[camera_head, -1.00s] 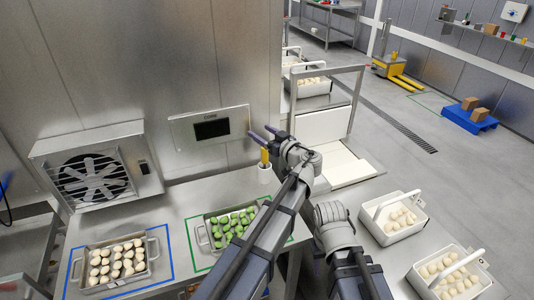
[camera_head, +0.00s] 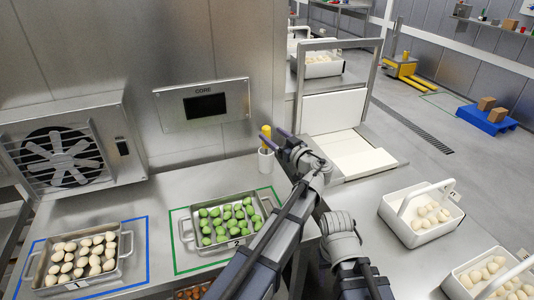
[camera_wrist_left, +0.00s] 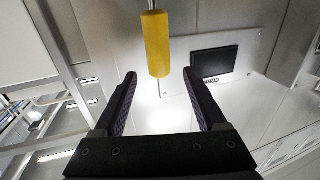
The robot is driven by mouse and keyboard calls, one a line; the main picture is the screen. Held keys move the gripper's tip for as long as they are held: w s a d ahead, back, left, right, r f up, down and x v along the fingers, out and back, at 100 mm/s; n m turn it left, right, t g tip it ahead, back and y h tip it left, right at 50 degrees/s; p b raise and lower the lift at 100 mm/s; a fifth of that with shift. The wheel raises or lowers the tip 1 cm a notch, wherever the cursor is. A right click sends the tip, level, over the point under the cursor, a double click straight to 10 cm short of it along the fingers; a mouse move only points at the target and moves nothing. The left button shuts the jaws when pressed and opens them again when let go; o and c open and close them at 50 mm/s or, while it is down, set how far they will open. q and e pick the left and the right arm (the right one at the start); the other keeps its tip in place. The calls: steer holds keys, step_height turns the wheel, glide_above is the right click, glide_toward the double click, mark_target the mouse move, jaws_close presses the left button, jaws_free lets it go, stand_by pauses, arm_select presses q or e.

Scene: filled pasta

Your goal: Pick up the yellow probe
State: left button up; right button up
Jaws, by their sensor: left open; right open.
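My left gripper (camera_head: 281,144) is just right of the probe in the head view. Its two fingers are spread open and empty in the left wrist view (camera_wrist_left: 159,78), with the handle's end near the gap between the fingertips. The fingers are not closed on it. My right arm shows at bottom centre; its fingers are not visible.
A pan of green pasta (camera_head: 184,231) and a pan of pale pasta (camera_head: 34,266) stand in taped outlines. A fan unit (camera_head: 120,145) and display panel (camera_head: 165,108) are behind. White handled crates (camera_head: 403,228) (camera_head: 450,280) stand at right. A metal frame (camera_head: 378,75) rises right of the probe.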

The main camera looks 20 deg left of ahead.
mark_target(266, 148)
arm_select(q)
step_height(266, 148, down, 3)
steer(key=shift+f+b, duration=0.1)
steer(key=shift+b, duration=0.75)
arm_select(e)
step_height(266, 148, down, 3)
steer(key=shift+f, duration=0.1)
arm_select(q)
steer(key=x, duration=0.8)
steer(key=shift+f, duration=0.2)
jaws_close()
arm_select(e)
steer(key=shift+f, duration=0.15)
